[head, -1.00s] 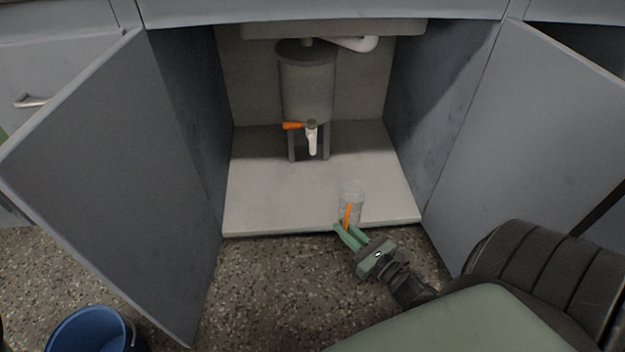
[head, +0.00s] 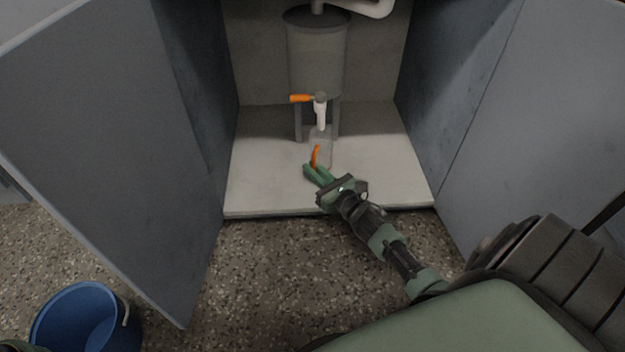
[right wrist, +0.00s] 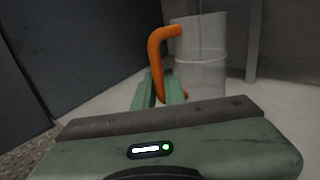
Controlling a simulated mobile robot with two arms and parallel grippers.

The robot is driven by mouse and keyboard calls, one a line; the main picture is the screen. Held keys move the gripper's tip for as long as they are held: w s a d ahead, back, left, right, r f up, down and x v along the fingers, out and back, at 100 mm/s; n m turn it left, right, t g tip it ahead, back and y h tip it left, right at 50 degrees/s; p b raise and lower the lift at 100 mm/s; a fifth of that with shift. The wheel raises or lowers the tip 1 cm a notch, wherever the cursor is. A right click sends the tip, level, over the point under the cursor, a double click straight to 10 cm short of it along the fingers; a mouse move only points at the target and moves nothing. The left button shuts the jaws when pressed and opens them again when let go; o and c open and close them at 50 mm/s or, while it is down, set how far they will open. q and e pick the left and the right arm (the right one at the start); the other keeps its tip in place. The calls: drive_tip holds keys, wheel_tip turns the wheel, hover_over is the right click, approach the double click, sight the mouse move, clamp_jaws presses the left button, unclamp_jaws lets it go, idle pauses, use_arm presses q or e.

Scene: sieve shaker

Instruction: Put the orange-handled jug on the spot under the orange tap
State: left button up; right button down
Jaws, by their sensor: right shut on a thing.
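The clear jug (head: 321,150) with the orange handle (head: 315,156) is inside the open cabinet, just below and in front of the orange tap (head: 302,98) and its white spout (head: 320,115). My right gripper (head: 314,170) is shut on the jug's handle. The right wrist view shows the orange handle (right wrist: 158,62) between the green fingers (right wrist: 158,88), with the clear jug (right wrist: 202,65) upright beyond. I cannot tell whether the jug's base touches the cabinet floor. The spot under the tap is not distinguishable. My left gripper is not in view.
The grey tank (head: 317,55) stands on legs at the back of the cabinet. Open doors flank it on the left (head: 110,150) and right (head: 540,120). A blue bucket (head: 85,320) stands on the speckled floor at lower left. The pale cabinet floor (head: 265,180) is otherwise clear.

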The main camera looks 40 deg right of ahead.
drive_tip(key=shift+w+f+b, duration=0.15)
drive_tip(key=shift+f+b, duration=0.75)
drive_tip(key=shift+f, duration=0.05)
drive_tip(key=shift+w+f+b, duration=0.15)
drive_tip(key=shift+f+b, duration=0.75)
drive_tip(key=shift+f, duration=0.05)
drive_tip(key=c, duration=1.5)
unclamp_jaws()
drive_tip(key=shift+r, duration=0.1)
drive_tip(key=shift+r+p, duration=0.2)
drive_tip(key=shift+p, duration=0.15)
drive_tip(key=s+p, duration=0.1)
drive_tip(key=s, duration=0.3)
drive_tip(key=s+p, duration=0.2)
drive_tip(key=s, duration=0.2)
drive_tip(key=s+p, duration=0.2)
drive_tip(key=s, duration=0.2)
drive_tip(key=shift+d+f, duration=0.1)
drive_tip(key=shift+d, duration=0.15)
